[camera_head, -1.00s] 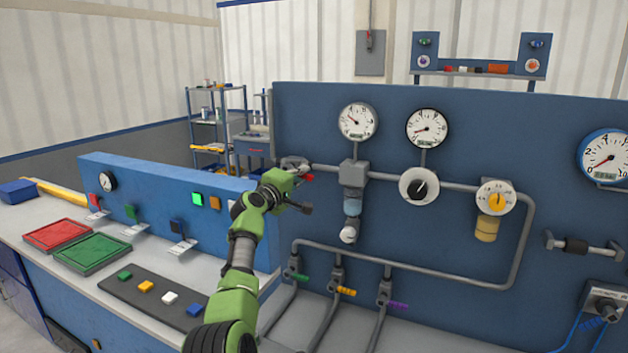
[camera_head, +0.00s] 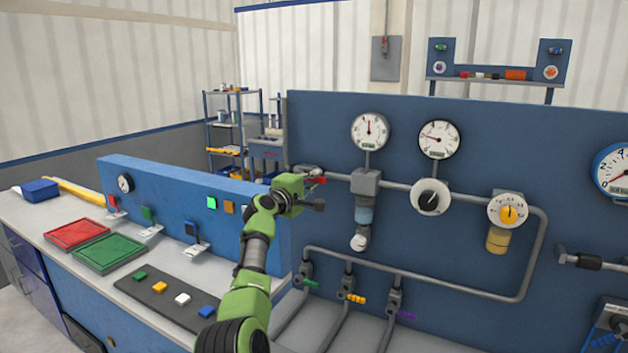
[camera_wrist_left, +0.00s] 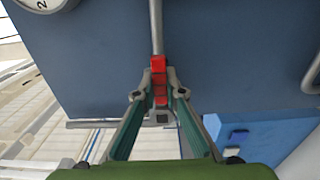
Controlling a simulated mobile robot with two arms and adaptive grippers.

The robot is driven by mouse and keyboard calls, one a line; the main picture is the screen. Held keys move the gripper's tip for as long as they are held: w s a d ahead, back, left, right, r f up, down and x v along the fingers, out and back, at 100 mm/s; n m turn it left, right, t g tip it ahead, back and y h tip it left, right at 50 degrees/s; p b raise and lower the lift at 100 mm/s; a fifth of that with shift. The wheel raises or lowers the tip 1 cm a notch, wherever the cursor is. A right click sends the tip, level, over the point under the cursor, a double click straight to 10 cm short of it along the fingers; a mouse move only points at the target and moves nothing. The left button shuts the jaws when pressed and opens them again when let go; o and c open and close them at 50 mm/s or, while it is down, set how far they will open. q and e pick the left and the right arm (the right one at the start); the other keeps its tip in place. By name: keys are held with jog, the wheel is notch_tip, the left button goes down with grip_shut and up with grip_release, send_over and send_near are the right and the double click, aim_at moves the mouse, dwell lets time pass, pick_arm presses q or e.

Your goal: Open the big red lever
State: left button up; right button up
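The big red lever (camera_head: 317,181) sits on the left end of the grey pipe on the blue panel. In the left wrist view the lever (camera_wrist_left: 158,82) lies between my fingertips, roughly in line with the pipe beyond it. My left gripper (camera_head: 309,190) is at the lever, its fingers closed in on both sides of the red handle. In the left wrist view the gripper (camera_wrist_left: 159,90) seems to touch it on both sides. The gripper partly hides the lever and its valve body in the head view. My right gripper is not in view.
The pipe (camera_head: 400,186) runs right past a dial gauge (camera_head: 369,131), a second gauge (camera_head: 438,139), a black knob (camera_head: 430,197) and a yellow knob (camera_head: 508,212). Small coloured valves sit below. A low blue panel (camera_head: 170,185) stands close left of my forearm.

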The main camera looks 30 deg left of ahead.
pick_arm(q)
jog(key=o, duration=0.4)
jog(key=shift+r, duration=0.1)
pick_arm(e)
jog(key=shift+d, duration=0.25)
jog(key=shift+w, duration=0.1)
pick_arm(q)
jog(key=s, duration=1.2)
jog(key=shift+a, duration=0.2)
